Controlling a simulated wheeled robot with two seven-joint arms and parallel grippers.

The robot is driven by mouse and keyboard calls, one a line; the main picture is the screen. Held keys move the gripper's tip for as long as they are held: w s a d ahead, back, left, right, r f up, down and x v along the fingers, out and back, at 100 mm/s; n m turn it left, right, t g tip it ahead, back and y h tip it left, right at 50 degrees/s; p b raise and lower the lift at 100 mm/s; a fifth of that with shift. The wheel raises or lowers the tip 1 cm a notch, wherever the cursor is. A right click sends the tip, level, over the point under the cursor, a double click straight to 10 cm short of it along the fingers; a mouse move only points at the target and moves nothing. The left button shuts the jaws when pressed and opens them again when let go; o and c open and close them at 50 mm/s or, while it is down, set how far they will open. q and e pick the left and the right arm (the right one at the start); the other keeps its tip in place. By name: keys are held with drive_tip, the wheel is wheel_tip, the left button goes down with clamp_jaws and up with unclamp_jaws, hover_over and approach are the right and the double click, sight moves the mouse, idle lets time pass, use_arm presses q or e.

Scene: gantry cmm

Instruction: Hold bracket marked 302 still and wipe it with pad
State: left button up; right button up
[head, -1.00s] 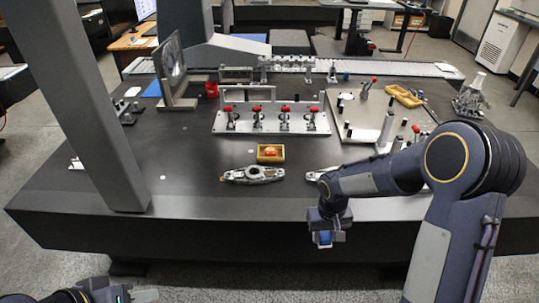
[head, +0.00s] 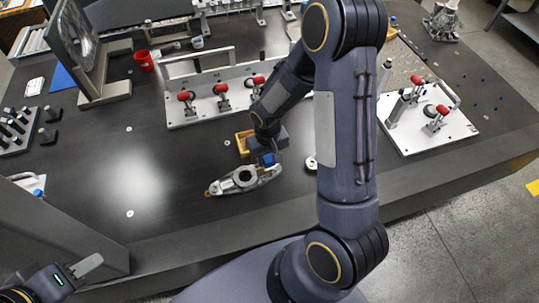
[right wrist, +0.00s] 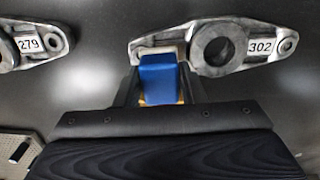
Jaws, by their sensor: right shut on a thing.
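The bracket marked 302 (right wrist: 262,47) is a grey metal casting with a round central ring. It lies on the dark table, and in the head view this appears to be the bracket (head: 236,183) below my right gripper. My right gripper (head: 268,157) is shut on a blue pad (right wrist: 160,78). The pad overlaps the bracket's arm on the side away from the label in the right wrist view; I cannot tell whether they touch. My left gripper (head: 88,265) is low at the left, away from the bracket; its jaw opening is unclear.
A second bracket, marked 279 (right wrist: 30,44), lies beside it. A fixture plate with red-knobbed clamps (head: 185,115) stands further back. Table left of the bracket is clear.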

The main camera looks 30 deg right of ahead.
use_arm(q)
drive_tip(key=shift+s+f, duration=0.2)
drive_tip(key=shift+f, duration=0.05)
drive_tip(key=shift+w, duration=0.1)
drive_tip(key=shift+c, duration=1)
drive_tip(key=shift+w+d+r+m, duration=0.2)
drive_tip(key=shift+m, duration=0.1)
drive_tip(key=shift+c, duration=1.4)
drive_tip(key=w+d+r+m, duration=0.1)
drive_tip(key=m, duration=0.1)
drive_tip(key=w+d+r+m+h, duration=0.1)
drive_tip(key=w+d+m, duration=0.1)
drive_tip(key=w+d+r+m, duration=0.1)
drive_tip(key=w+m, duration=0.1)
drive_tip(key=shift+w+d+m, duration=0.25)
drive_tip(key=shift+d+m, duration=0.05)
clamp_jaws()
drive_tip(key=m+g+y, duration=0.3)
drive_tip(key=g+y, duration=0.2)
drive_tip(key=g, duration=0.1)
hover_over(215, 188)
wheel_tip(215, 188, down, 23)
drive_tip(key=shift+s+f, duration=0.1)
drive_tip(key=shift+f, duration=2.8)
drive_tip(key=shift+f, duration=0.85)
